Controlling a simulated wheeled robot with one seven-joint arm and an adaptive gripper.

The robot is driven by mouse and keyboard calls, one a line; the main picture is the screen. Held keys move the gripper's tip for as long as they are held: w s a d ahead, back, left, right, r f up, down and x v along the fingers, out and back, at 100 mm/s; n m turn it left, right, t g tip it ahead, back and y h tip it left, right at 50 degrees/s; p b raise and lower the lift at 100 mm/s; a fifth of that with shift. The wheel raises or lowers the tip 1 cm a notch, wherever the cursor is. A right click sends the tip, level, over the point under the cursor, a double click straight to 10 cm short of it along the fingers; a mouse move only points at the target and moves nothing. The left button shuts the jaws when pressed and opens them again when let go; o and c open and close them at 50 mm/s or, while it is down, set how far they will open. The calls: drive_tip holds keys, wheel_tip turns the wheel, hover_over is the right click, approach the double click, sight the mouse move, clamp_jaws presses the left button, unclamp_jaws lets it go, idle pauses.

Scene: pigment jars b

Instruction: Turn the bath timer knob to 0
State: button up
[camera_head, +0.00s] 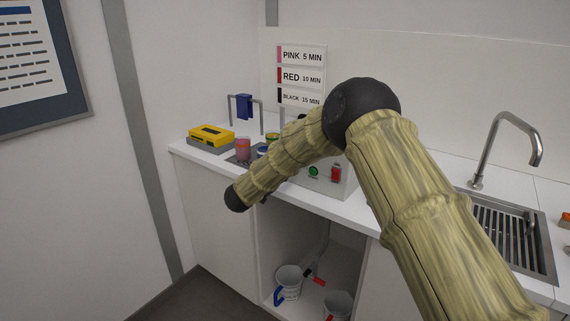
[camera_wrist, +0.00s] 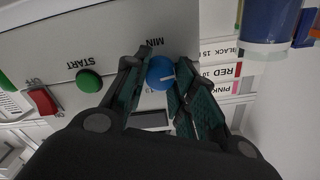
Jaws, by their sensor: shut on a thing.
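The timer knob (camera_wrist: 158,74) is blue and round with a white pointer line. It sits on the face of the grey bath control box (camera_wrist: 110,42), under the MIN lettering, which appears upside down in the wrist view. The pointer line points to the right in that view. My gripper (camera_wrist: 161,68) is shut on the knob, one dark green-padded finger on each side. The fingers hide most of the scale marks, so I cannot read the setting. In the head view the box (camera_head: 340,188) shows partly behind my arm, which hides the knob and gripper.
The box has a green START button (camera_wrist: 89,81) and a red OFF switch (camera_wrist: 43,101). A wall sign (camera_head: 302,76) lists PINK 5, RED 10, BLACK 15 MIN. A yellow item (camera_head: 211,135) and a pink-red jar (camera_head: 243,150) stand left; a sink (camera_head: 505,235) is right.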

drive_tip(key=shift+a+n+p, duration=0.1)
drive_tip(key=shift+n+p, duration=0.2)
drive_tip(key=shift+n, duration=0.3)
drive_tip(key=shift+s+f, duration=0.1)
drive_tip(key=shift+f, duration=0.05)
drive_tip(key=o, duration=1)
drive_tip(key=shift+o, duration=0.2)
drive_tip(key=v, duration=1.1)
drive_tip(key=shift+s+a, duration=0.2)
drive_tip(key=shift+s, duration=0.15)
